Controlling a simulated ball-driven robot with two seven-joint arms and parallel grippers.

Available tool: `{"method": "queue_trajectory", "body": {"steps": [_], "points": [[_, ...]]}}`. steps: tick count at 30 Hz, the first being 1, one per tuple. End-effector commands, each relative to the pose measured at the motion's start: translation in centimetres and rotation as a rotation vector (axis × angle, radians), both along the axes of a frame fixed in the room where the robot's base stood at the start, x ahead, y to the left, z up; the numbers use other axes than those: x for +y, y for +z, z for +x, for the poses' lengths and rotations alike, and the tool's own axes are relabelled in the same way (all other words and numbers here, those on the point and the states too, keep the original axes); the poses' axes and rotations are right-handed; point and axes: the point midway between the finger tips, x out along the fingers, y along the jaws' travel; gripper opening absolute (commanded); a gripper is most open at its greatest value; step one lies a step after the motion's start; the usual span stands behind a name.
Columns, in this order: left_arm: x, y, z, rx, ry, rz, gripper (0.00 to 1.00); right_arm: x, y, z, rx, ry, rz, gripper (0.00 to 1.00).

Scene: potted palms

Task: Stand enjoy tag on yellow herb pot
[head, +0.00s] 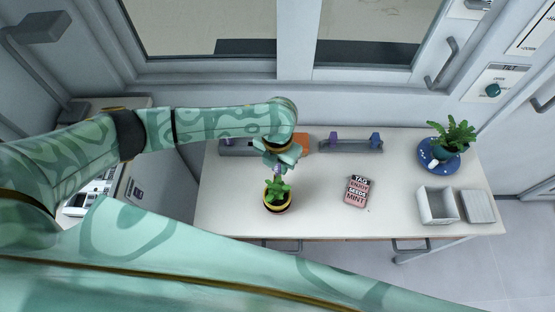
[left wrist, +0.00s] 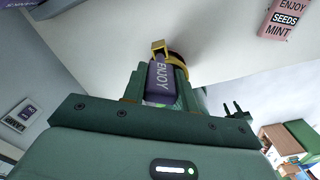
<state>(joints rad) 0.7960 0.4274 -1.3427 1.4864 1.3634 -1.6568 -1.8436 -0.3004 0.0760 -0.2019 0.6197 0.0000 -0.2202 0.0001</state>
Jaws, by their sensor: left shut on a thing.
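My left gripper (head: 278,160) is shut on the purple enjoy tag (left wrist: 161,82), whose white ENJOY lettering faces the left wrist camera. In the head view a small purple part of the tag shows just above the leaves of the herb. The yellow herb pot (head: 278,208), yellow with a dark band and a green plant, stands on the table below the gripper. In the left wrist view its yellow rim (left wrist: 182,64) lies just beyond the fingertips. I cannot tell whether the tag touches the pot or soil. My right gripper is not in view.
A pink and black card (head: 357,191) lies right of the pot on the white table (head: 320,220). Behind are a grey rack (head: 350,146) with purple pieces and an orange block (head: 301,143). A blue potted plant (head: 440,155) and an open grey box (head: 437,206) stand at right.

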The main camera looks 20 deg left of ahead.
Motion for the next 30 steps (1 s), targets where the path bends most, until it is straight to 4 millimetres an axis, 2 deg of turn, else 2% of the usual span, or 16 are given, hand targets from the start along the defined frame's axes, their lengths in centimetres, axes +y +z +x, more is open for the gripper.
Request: {"method": "queue_trajectory", "body": {"steps": [30], "points": [[0.03,0.04,-0.03,0.000,-0.001,0.000,0.14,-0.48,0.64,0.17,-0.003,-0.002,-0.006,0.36]]}}
